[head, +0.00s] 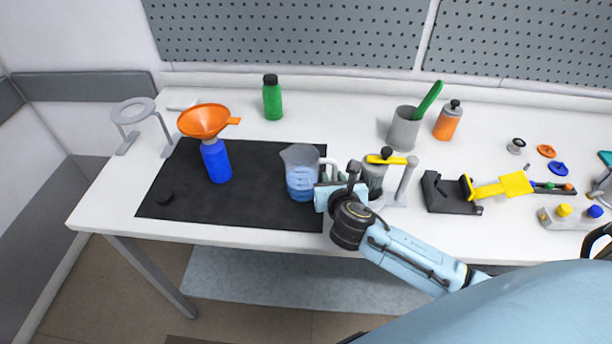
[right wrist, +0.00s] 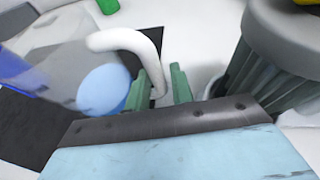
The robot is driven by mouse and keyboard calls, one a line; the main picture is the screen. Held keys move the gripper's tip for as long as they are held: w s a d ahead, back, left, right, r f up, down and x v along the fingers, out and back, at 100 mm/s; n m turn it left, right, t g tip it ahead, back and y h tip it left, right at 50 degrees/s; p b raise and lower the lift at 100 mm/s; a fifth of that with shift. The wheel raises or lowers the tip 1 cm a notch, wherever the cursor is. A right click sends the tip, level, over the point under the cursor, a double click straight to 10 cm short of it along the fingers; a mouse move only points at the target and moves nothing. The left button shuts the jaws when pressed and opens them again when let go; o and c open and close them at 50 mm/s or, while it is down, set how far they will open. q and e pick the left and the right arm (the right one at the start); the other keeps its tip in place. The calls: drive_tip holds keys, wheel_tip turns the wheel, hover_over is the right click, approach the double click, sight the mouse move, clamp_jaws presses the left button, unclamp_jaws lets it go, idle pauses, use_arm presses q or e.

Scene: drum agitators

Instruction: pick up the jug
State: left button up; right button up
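The jug (head: 300,172) is clear, with blue liquid and a white handle, and stands upright on the black mat (head: 250,215) near its right edge. My right gripper (head: 330,172) is at the jug's right side, by the handle. In the right wrist view the white handle (right wrist: 128,40) curves down between the green fingers of my right gripper (right wrist: 163,85). The fingers stand apart, with a gap beside the handle, so the gripper looks open. The jug's body (right wrist: 75,80) is left of the fingers. My left gripper is not in view.
A grey lidded container (head: 374,176) stands close right of my right gripper; it looms in the right wrist view (right wrist: 290,45). A blue bottle (head: 216,163) with an orange funnel (head: 204,121) stands left of the jug. A grey cup (head: 404,130) is behind right.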

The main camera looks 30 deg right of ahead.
clamp_jaws()
drive_tip(key=shift+r, duration=0.15)
idle(0.4)
